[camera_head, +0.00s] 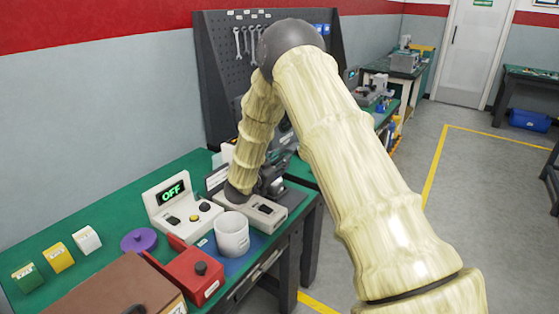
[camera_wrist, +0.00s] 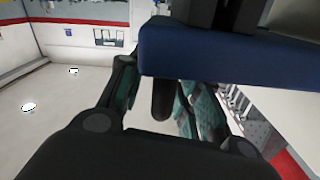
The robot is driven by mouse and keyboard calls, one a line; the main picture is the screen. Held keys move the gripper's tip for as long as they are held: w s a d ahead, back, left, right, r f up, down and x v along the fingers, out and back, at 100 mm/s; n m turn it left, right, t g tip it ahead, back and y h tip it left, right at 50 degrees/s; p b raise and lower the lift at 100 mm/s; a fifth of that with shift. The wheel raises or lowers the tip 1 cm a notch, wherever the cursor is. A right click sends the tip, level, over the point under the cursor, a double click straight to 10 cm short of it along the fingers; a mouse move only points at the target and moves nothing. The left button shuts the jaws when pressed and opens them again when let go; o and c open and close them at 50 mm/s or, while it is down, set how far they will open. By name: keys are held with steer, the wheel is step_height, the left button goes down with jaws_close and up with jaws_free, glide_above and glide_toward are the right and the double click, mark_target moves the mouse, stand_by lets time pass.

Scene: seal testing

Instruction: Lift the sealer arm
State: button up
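A pale sealer base (camera_head: 265,211) stands on the green bench, partly behind my forearm in the head view. My gripper (camera_head: 272,180) is a dark shape just above and behind it, and its fingers are too small to read there. In the wrist view my gripper (camera_wrist: 160,92) has its two teal-padded fingers spread apart. A dark rounded handle (camera_wrist: 163,103) sits between them, with a visible gap on the left finger's side. A blue bar (camera_wrist: 230,50), probably the sealer arm, crosses above the handle. The join between bar and handle is partly hidden.
A box with a lit OFF display (camera_head: 172,193), a white cup (camera_head: 232,234) and a red device (camera_head: 198,274) stand left of and in front of the sealer. A purple disc (camera_head: 138,239) lies further left. A tool pegboard (camera_head: 222,60) rises behind.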

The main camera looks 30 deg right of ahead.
jaws_close()
steer(key=shift+r, duration=0.15)
